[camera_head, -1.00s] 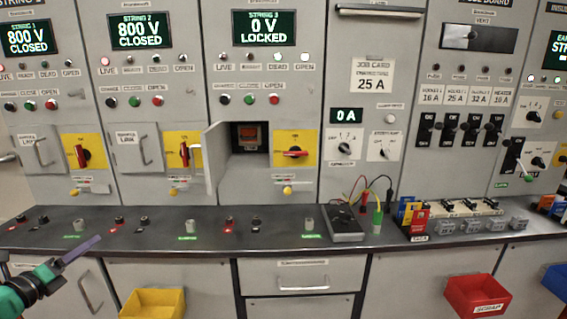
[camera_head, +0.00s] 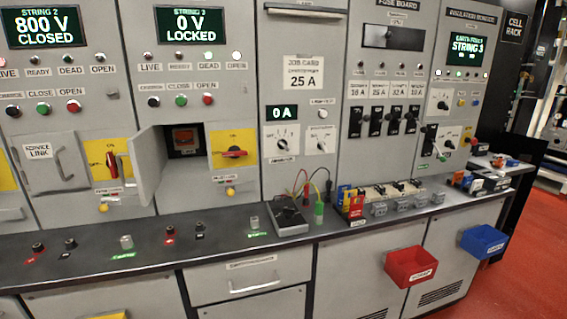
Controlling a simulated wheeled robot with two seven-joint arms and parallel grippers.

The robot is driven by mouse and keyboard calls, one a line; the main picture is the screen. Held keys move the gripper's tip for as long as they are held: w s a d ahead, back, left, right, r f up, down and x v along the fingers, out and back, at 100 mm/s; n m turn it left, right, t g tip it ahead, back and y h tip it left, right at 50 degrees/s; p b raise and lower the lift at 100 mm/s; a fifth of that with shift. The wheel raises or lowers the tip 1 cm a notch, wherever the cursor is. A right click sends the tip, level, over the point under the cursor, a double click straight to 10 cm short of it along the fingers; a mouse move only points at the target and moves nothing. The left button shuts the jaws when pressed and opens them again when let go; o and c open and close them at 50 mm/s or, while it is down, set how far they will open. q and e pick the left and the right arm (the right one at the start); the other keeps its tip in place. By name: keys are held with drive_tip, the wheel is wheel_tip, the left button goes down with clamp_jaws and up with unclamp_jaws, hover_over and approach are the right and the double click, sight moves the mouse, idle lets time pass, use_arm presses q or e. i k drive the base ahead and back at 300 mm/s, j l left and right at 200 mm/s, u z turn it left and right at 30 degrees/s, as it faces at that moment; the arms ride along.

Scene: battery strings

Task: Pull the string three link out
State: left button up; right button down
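The string three panel has a display (camera_head: 189,25) reading "0 V LOCKED". Below it, the service link door (camera_head: 149,163) stands swung open to the left. In the opening behind it sits the link (camera_head: 184,139), a dark block with a reddish-orange face. To its right is the red rotary handle (camera_head: 232,153) on a yellow plate, lying roughly level. A small yellow piece (camera_head: 230,191) hangs below that plate. Neither of my grippers shows in the current view.
The dark bench (camera_head: 90,262) runs below the panels with several small terminals on it. A multimeter (camera_head: 289,217) with leads stands right of the string three opening. Red (camera_head: 411,267) and blue (camera_head: 484,241) bins hang on the bench front. Red floor is clear at right.

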sight(185, 137)
drive_tip(key=j+u, duration=0.15)
drive_tip(key=j, duration=1.95)
drive_tip(key=i+l, duration=0.2)
drive_tip(key=i+u, duration=0.1)
drive_tip(key=u, duration=0.3)
drive_tip(key=i+l+u, duration=0.1)
drive_tip(key=u, duration=0.65)
drive_tip(key=i+l, duration=0.05)
